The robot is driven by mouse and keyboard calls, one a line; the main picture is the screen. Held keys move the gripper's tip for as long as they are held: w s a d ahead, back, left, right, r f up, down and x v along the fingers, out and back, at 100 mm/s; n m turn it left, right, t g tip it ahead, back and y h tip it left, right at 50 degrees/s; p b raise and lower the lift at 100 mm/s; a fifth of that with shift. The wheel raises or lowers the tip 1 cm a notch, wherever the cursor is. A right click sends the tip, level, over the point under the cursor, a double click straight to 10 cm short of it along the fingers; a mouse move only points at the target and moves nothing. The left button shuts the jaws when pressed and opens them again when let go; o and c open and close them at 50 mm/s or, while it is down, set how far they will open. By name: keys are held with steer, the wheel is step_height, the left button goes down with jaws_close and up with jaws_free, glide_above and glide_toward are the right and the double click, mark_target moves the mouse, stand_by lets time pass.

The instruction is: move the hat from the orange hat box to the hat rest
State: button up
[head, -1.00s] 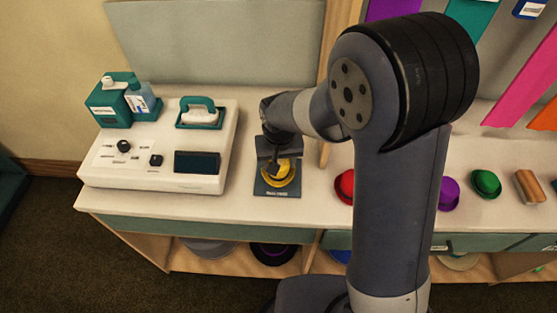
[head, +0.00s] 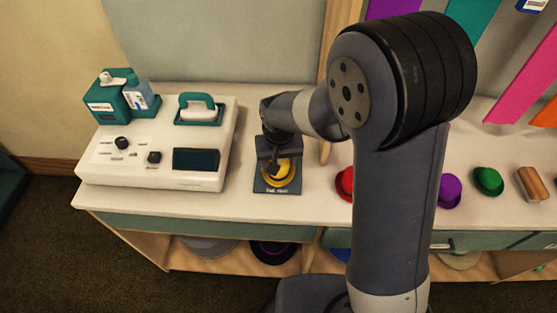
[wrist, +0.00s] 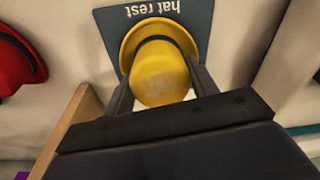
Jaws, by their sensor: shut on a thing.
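The yellow hat (head: 284,176) is at the hat rest (head: 262,188), a dark flat plate with white lettering on the counter. In the wrist view the hat (wrist: 160,72) sits over the hat rest (wrist: 110,20), its brim overlapping the plate. My gripper (wrist: 160,88) has one finger on each side of the crown and is shut on the hat. In the head view my gripper (head: 274,165) comes down over the hat and hides part of it. I cannot tell whether the brim touches the plate. No orange hat box can be made out.
A white console (head: 160,160) with a knob and dark screen stands left of the hat rest. A red hat (head: 345,183) is to the right, beyond a wooden divider (wrist: 68,130). A purple hat (head: 450,190) and a green hat (head: 488,181) stand farther right.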

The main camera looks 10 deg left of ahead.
steer(key=shift+f, duration=0.1)
steer(key=o, duration=1)
steer(key=r, duration=0.7)
steer(key=s+r, duration=0.1)
steer(key=r, duration=0.2)
steer(key=shift+s+d+r, duration=0.1)
steer(key=shift+d+r, duration=0.1)
steer(key=shift+r, duration=0.2)
